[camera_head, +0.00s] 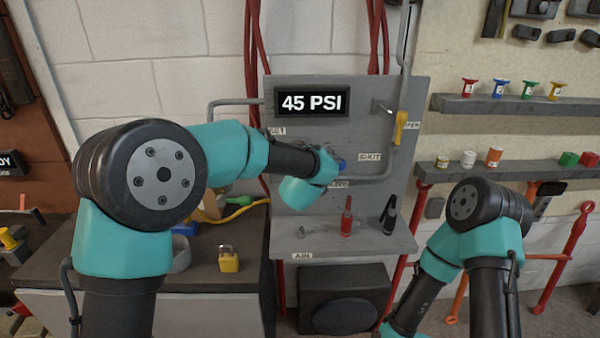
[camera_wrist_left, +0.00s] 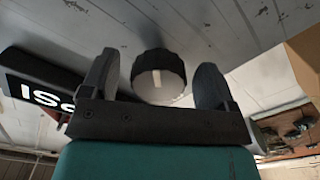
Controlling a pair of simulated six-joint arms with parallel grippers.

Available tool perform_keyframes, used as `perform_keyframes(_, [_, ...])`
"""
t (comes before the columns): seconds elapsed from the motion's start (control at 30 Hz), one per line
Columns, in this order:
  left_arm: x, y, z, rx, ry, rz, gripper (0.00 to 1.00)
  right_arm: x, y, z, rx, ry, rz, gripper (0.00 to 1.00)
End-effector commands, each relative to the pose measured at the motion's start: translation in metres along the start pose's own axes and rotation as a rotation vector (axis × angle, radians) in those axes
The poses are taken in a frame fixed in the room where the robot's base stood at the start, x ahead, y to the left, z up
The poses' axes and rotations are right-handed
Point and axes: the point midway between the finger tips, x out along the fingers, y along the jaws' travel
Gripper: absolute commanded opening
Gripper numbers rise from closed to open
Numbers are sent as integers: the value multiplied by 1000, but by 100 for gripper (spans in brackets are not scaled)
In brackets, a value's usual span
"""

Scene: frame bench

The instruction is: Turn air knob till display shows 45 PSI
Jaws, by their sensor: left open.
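The display (camera_head: 312,102) on the grey panel reads 45 PSI. It also shows, inverted and partly cut off, at the left of the left wrist view (camera_wrist_left: 38,97). A round knob (camera_wrist_left: 158,84) with a dark rim, pale face and light mark sits between the two fingers of my left gripper (camera_wrist_left: 155,66). The fingers are open, with a gap on each side of the knob. In the head view my left wrist reaches the panel below the display and hides most of the knob area. My right arm is at the lower right; its gripper is out of view.
A yellow lever (camera_head: 400,128) and grey pipes are on the panel's right. A red bottle-like item (camera_head: 347,217) and a black one (camera_head: 389,214) stand on the panel's ledge (camera_head: 300,243). A yellow padlock (camera_head: 228,260) sits on the bench. Shelves (camera_head: 520,106) hold small coloured items.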

Motion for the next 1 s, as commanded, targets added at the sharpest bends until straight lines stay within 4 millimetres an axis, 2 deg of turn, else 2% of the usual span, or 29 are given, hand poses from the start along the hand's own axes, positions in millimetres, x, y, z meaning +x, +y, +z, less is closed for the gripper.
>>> perform_keyframes(0.17, [-25,1,0,1,-1,2,81,0,0,0,0,0,0,0])
perform_keyframes(0.7, [-129,1,0,1,-2,3,81,0,0,0,0,0,0,0])
perform_keyframes(0.9, [-157,0,0,1,-2,2,81,0,0,0,0,0,0,0])
perform_keyframes(1.0, [-163,0,0,0,-1,2,81,0,0,0,0,0,0,0])
